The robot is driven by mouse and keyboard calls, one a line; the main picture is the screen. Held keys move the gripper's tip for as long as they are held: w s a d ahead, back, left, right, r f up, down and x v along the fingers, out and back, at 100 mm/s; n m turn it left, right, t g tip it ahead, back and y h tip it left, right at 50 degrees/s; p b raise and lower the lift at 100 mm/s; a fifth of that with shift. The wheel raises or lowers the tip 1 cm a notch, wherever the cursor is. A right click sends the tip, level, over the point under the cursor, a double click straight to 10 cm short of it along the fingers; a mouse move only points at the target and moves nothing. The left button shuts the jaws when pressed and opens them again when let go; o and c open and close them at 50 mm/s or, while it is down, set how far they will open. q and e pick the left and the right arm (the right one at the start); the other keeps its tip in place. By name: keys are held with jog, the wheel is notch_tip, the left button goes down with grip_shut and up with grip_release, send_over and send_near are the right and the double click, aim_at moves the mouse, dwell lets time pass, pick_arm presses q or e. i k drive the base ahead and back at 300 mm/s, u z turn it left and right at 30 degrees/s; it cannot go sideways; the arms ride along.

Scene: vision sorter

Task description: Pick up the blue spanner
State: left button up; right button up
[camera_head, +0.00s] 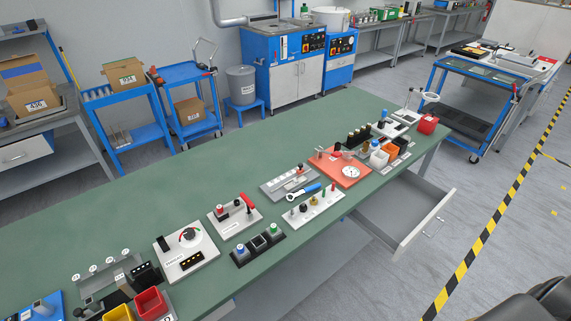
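A spanner with a blue handle (304,191) and a pale metal end lies on the green workbench (160,194), between a grey fixture plate (272,187) and a white plate with several small knobs and pegs (316,211). It is small here, and I cannot tell whether it touches either plate. I make out neither my left nor my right gripper in this view.
A red-orange board (352,178) lies just beyond the spanner. A grey board with a red lever (247,219) and a black block with buttons (258,244) are nearer. An open drawer (424,226) juts out on the right.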

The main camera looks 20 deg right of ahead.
aim_at(315, 187)
jog(key=k, duration=0.45)
jog(key=z, duration=1.5)
jog(key=i, duration=1.05)
jog(key=u, duration=1.2)
